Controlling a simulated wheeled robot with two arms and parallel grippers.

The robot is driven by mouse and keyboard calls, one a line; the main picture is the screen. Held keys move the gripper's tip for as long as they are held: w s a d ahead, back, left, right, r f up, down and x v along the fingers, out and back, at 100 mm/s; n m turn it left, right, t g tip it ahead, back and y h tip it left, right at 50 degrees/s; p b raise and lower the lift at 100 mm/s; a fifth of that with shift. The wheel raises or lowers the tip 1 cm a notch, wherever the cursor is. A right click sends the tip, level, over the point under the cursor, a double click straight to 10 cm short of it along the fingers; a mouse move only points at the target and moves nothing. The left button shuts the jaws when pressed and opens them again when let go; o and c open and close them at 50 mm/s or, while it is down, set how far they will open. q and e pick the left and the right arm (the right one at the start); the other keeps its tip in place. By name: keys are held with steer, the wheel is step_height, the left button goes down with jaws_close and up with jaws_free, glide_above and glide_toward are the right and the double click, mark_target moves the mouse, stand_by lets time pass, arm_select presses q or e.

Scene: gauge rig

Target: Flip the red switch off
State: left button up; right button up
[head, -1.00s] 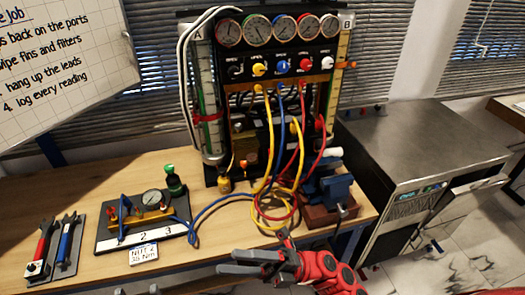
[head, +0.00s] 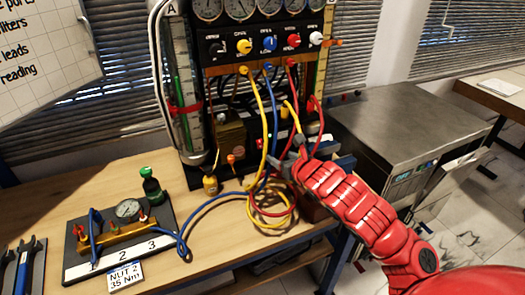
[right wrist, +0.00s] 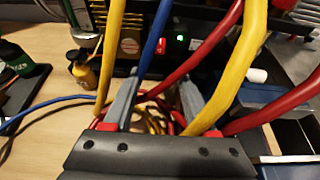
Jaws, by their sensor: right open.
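The small red switch (right wrist: 159,46) shows in the right wrist view on the dark lower panel of the rig, beside a lit green lamp (right wrist: 180,40). In the head view that part of the panel is small and partly behind hoses. My right gripper (head: 290,157) is in front of the lower rig, among the hoses. In the right wrist view its two grey fingers (right wrist: 170,88) are apart with the switch beyond them, not touching it. I cannot tell the switch's position. My left gripper is out of view.
Yellow hoses (right wrist: 245,70), a blue hose (head: 267,120) and red hoses hang close around the right gripper. A yellow bottle (head: 210,184) and a green bottle (head: 152,187) stand at left. A gauge board (head: 70,268) lies on the bench. A grey-topped cabinet (head: 400,125) stands at right.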

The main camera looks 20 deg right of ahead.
mark_target(261, 146)
steer(key=p+x, duration=0.1)
steer(key=x, duration=1)
steer(key=shift+w+f, duration=0.1)
steer(key=shift+w, duration=0.25)
steer(key=shift+w+a+f, duration=0.1)
steer(key=shift+w+f, duration=0.25)
steer(key=shift+w, duration=0.2)
jaws_close()
